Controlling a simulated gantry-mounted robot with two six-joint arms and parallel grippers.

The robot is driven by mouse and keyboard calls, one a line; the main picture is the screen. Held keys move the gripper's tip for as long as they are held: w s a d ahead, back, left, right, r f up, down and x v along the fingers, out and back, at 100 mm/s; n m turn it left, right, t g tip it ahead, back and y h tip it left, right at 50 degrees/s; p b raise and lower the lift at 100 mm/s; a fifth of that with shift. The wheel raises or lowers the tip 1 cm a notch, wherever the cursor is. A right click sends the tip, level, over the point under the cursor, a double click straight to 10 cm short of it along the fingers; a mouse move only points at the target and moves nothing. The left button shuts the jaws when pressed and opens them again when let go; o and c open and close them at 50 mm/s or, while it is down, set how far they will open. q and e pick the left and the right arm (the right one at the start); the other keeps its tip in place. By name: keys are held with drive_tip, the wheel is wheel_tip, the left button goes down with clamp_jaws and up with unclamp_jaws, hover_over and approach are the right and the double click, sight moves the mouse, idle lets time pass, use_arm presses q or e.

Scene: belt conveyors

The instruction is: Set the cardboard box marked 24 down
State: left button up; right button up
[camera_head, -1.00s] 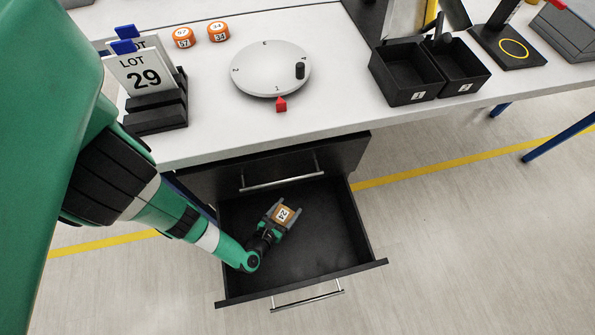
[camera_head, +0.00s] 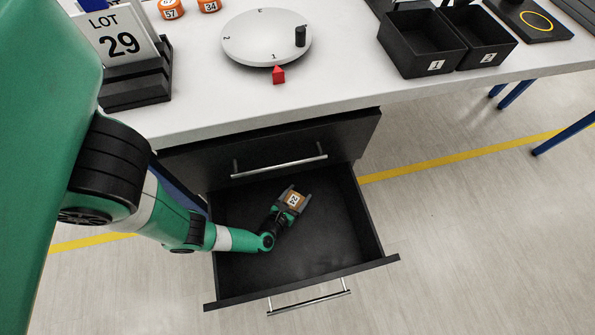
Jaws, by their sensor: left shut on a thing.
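The cardboard box marked 24 (camera_head: 294,200) is a small brown box with a white label on top. It is between the fingers of my left gripper (camera_head: 294,198), which is shut on it. Gripper and box are inside the open lower drawer (camera_head: 345,255), toward its back and middle. I cannot tell whether the box touches the drawer floor. My right gripper is not in view.
A closed upper drawer (camera_head: 270,150) sits above the open one. On the table are a dial (camera_head: 265,40) with a red pointer (camera_head: 278,75), a LOT 29 card stand (camera_head: 135,85), black bins (camera_head: 420,45) and orange items (camera_head: 170,9). The drawer floor around the gripper is clear.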

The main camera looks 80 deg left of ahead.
sight(294, 201)
use_arm(q)
drive_tip(key=o, duration=1.3)
drive_tip(key=shift+s+d+r+p, duration=0.2)
drive_tip(key=shift+d+r+p, duration=0.15)
drive_tip(key=shift+d, duration=0.1)
drive_tip(key=p+v, duration=0.2)
drive_tip(key=v, duration=0.2)
drive_tip(key=shift+s+d+r, duration=0.1)
drive_tip(key=shift+p+v, duration=0.3)
drive_tip(key=shift+v, duration=0.8)
drive_tip(key=shift+s, duration=0.1)
